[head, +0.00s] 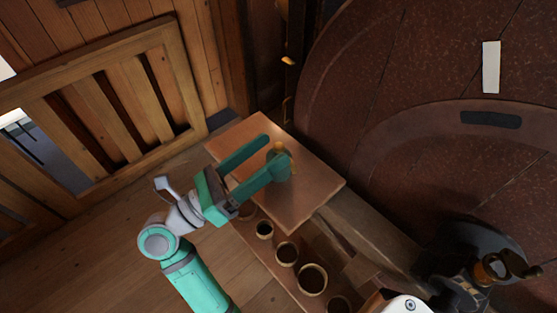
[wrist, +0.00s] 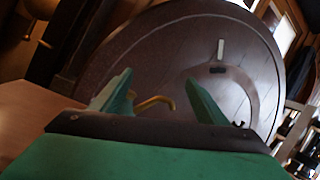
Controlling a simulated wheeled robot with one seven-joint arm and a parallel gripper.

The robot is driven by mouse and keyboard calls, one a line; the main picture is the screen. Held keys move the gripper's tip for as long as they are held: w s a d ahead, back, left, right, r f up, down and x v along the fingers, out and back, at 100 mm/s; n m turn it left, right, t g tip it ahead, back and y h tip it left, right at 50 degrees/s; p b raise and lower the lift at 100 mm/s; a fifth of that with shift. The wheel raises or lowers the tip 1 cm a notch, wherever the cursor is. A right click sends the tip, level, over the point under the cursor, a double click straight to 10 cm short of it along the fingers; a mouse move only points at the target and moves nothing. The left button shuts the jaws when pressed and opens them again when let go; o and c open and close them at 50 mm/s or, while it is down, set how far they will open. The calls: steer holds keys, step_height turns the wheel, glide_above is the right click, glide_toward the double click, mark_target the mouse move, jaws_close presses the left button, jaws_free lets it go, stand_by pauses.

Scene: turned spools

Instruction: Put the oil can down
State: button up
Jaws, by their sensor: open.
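The oil can, a small teal body with a brass top (head: 279,149), is at the fingertips of my gripper (head: 266,157), over the wooden board (head: 298,208). It appears upright; its base is partly hidden, so I cannot tell for sure that it touches the board. My gripper is open, with its two teal fingers spread. The lower finger overlaps the can in the head view, and contact is unclear. In the wrist view a curved brass piece of the oil can (wrist: 153,103) shows between the fingers (wrist: 157,97); its body is hidden.
Several round cups or holes (head: 312,280) line the lower shelf in front of the board. A large dark red stone-like disc (head: 400,85) rises behind it. A wooden railing (head: 100,110) stands at the left. The board's front right part is bare.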

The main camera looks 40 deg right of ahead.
mark_target(267, 159)
steer(key=w+f+m+y, duration=0.1)
steer(key=f+y, duration=0.1)
steer(key=w+f+m+y, duration=0.1)
steer(key=m+y, duration=0.1)
steer(key=y, duration=0.1)
steer(key=w+f+m+y, duration=0.1)
steer(key=w+f+y, duration=0.1)
steer(key=y, duration=0.1)
steer(key=shift+a+f+m, duration=0.3)
steer(key=shift+f+m, duration=0.05)
steer(key=shift+m, duration=0.05)
steer(key=shift+s+d+f, duration=0.1)
steer(key=shift+s+f, duration=0.05)
steer(key=shift+f, duration=0.15)
steer(key=x, duration=1)
steer(key=shift+s+d+f, duration=0.25)
steer(key=shift+f, duration=0.1)
steer(key=c, duration=1.4)
steer(key=shift+c, duration=0.2)
steer(key=shift+r, duration=0.1)
